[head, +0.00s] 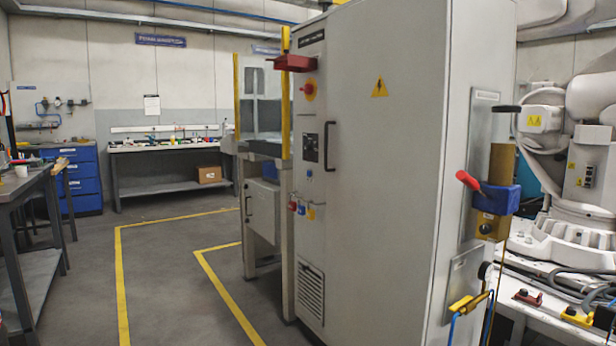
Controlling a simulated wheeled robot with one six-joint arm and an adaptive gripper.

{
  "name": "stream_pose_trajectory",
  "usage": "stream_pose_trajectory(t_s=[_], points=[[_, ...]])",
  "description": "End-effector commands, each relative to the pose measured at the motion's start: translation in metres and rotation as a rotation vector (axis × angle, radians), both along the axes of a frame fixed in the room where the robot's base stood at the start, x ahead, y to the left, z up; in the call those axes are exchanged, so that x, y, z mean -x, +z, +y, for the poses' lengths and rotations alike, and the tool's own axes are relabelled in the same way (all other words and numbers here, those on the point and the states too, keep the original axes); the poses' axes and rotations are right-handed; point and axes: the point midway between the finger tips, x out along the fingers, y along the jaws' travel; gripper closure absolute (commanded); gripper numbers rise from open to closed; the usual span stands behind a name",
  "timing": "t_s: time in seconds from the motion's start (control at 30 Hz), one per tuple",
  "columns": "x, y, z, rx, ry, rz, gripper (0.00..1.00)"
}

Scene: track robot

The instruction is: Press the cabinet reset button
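The tall light-grey cabinet (390,180) stands in the middle of the head view, with a yellow warning triangle (380,88) and a black handle (330,146) on its front. Small red and blue pieces (297,207) are lower down. I cannot tell which, if any, is the reset button; no label is readable. My gripper is not in view.
A red bracket (294,63) juts from the cabinet's upper left. A blue clamp-like piece with a red handle (497,198) sticks out at its right side. A white robot arm (585,150) stands behind at right. A workbench (30,190) is at left. The floor between has yellow lines (122,270) and is clear.

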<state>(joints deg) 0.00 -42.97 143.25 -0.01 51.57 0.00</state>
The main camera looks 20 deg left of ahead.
Motion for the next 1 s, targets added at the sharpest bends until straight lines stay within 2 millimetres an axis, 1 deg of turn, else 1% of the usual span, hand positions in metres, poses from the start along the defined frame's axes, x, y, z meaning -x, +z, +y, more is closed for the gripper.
stream_pose_trajectory(t_s=[0.17, 0.27, 0.3, 0.37, 0.4, 1.0], points=[[0.0000, 0.0000, 0.0000, 0.000, 0.000, 0.000, 0.43], [0.0000, 0.0000, 0.0000, 0.000, 0.000, 0.000, 0.65], [0.0000, 0.0000, 0.0000, 0.000, 0.000, 0.000, 0.75], [0.0000, 0.0000, 0.0000, 0.000, 0.000, 0.000, 0.90], [0.0000, 0.0000, 0.0000, 0.000, 0.000, 0.000, 1.00], [0.0000, 0.0000, 0.0000, 0.000, 0.000, 0.000, 1.00]])
